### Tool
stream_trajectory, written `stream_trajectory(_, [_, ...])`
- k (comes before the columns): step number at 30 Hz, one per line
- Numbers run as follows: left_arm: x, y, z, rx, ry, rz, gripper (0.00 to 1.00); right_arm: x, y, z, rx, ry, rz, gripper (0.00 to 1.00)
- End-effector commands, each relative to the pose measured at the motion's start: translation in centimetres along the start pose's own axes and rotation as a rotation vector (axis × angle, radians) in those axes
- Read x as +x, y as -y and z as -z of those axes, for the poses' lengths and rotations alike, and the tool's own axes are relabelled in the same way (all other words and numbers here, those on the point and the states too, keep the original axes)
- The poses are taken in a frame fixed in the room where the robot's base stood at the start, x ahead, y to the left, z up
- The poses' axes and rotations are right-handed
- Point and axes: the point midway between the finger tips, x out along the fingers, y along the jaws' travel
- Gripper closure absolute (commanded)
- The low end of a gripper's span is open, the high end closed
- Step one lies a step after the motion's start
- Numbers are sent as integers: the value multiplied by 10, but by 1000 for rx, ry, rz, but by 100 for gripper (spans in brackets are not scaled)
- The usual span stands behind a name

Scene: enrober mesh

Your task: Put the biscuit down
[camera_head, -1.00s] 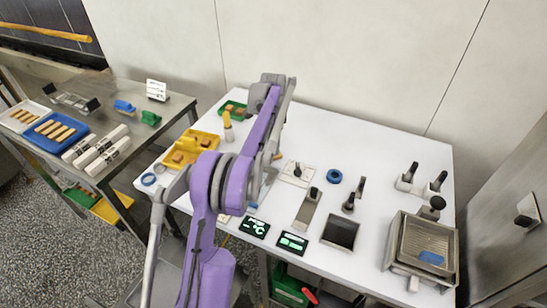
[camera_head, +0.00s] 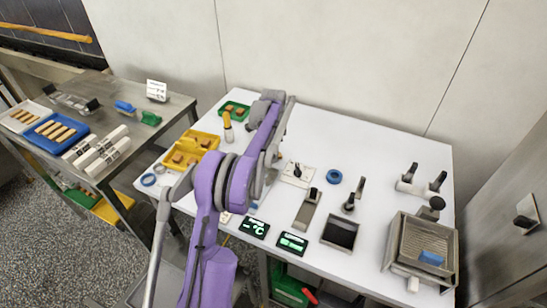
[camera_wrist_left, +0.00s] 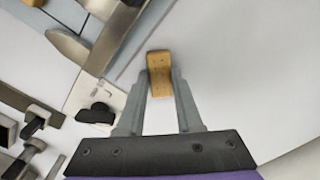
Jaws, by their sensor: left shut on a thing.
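My left gripper (camera_wrist_left: 160,82) is shut on a small golden-brown biscuit (camera_wrist_left: 159,64) in the left wrist view. The biscuit stands out between the fingertips, over a plain white surface. I cannot tell whether it touches that surface. In the head view my purple left arm reaches over the white table (camera_head: 380,150), and its wrist hides the gripper and the held biscuit. My right gripper is not in view.
A yellow tray (camera_head: 212,137) with biscuits and a green tray (camera_head: 246,106) stand at the table's left. Two displays (camera_head: 253,227), a blue ring (camera_head: 334,177) and a metal mesh tray (camera_head: 393,240) are further right.

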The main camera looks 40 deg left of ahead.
Motion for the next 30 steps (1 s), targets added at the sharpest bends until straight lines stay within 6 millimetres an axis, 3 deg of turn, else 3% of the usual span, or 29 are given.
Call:
stream_trajectory(7, [-1, 0, 0, 0, 0, 0, 97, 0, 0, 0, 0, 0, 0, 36])
stream_trajectory(11, [-11, 0, 0, 0, 0, 0, 97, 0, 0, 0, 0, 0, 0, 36])
stream_trajectory(23, [-86, 0, -1, -2, 0, 0, 97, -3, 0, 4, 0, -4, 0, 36])
stream_trajectory(26, [-94, 0, -11, -33, 2, -2, 97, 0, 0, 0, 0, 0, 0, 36])
stream_trajectory(30, [-96, -3, -57, -179, 9, -6, 97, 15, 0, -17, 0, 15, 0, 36])
